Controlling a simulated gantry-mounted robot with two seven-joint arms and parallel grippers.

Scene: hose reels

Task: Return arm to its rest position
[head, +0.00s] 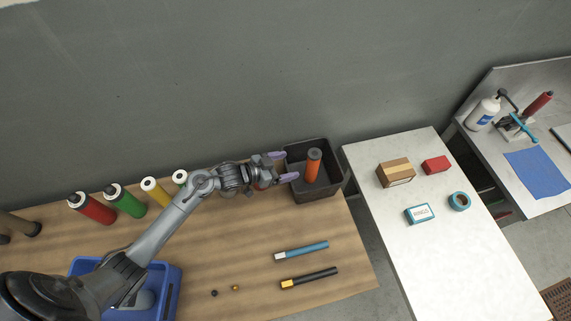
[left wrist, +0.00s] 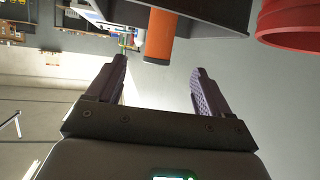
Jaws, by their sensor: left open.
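My left arm (head: 165,228) reaches from the lower left across the wooden table in the head view. My left gripper (head: 285,167) is open and empty at the left rim of a black bin (head: 325,186). An orange cylinder (head: 313,166) stands in the bin, just right of the fingertips and apart from them. In the left wrist view the open fingers (left wrist: 163,85) have nothing between them, and the orange cylinder (left wrist: 159,38) shows beyond them, beside the dark bin (left wrist: 205,12). My right gripper is not in view.
Red (head: 92,208), green (head: 126,201) and yellow (head: 156,190) cylinders stand along the table's back edge. A blue bin (head: 172,292) lies under my arm. Two marker-like tools (head: 302,251) lie at the front right. A white table (head: 447,248) with boxes stands to the right.

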